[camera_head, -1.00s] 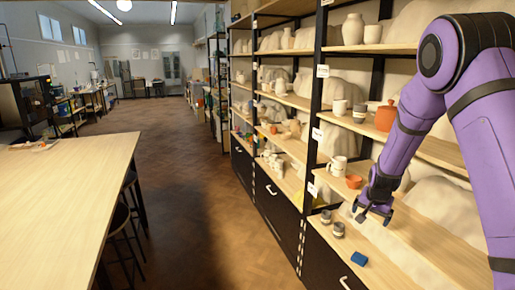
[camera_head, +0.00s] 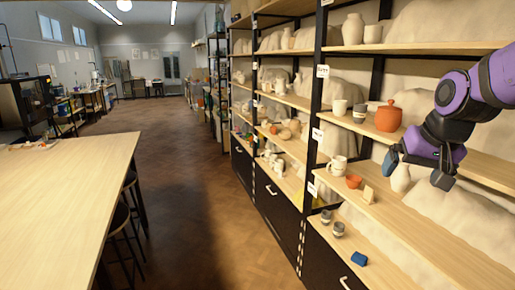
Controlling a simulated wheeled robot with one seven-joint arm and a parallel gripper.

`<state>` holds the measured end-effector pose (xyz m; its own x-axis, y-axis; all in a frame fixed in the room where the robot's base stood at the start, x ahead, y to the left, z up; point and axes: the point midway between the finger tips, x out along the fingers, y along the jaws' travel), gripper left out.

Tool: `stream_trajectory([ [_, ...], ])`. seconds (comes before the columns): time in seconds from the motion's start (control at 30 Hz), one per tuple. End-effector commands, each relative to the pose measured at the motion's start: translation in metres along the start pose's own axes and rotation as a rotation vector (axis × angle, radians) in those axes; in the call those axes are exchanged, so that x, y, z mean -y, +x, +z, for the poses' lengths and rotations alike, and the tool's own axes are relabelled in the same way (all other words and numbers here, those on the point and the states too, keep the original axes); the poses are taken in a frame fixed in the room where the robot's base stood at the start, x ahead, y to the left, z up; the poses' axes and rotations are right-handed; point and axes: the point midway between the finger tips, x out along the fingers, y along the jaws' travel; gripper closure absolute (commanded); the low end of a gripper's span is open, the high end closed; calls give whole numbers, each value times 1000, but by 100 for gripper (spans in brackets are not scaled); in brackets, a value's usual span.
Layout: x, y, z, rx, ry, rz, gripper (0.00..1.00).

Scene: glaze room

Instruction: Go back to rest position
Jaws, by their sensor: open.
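My gripper (camera_head: 418,172) is at the right of the head camera view, in front of the shelving unit (camera_head: 318,100). Its two fingers are spread apart, with no held object visible between them. A pale vase (camera_head: 400,178) shows behind the fingers, partly hidden. An orange lidded pot (camera_head: 388,117) stands on the shelf above and left of the gripper. A small tan wedge-shaped piece (camera_head: 368,194) and a small orange bowl (camera_head: 354,181) sit on the shelf below and left of it.
Cups (camera_head: 338,229) and a blue block (camera_head: 359,258) are on the lowest shelf. White mugs (camera_head: 337,166) stand on the shelf above. A wooden table (camera_head: 70,190) with stools fills the left. The floor aisle (camera_head: 185,170) between is clear.

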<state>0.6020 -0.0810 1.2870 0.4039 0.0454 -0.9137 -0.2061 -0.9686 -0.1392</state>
Motion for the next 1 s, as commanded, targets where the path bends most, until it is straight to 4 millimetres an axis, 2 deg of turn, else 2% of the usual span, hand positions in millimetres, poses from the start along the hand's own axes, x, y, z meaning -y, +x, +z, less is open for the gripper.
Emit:
stream_trajectory([
  [0.03, 0, -14, 12, -9, -21, -2, 1],
  [0.2, -4, -49, 54, -24, -97, 1, 1],
  [0.33, -8, -71, 87, -36, -153, 10, 1],
  [0.5, -14, -88, 123, -46, -211, 24, 1],
  [0.7, -19, -95, 144, -51, -243, 37, 1],
  [1.0, -19, -96, 146, -50, -247, 38, 1],
])
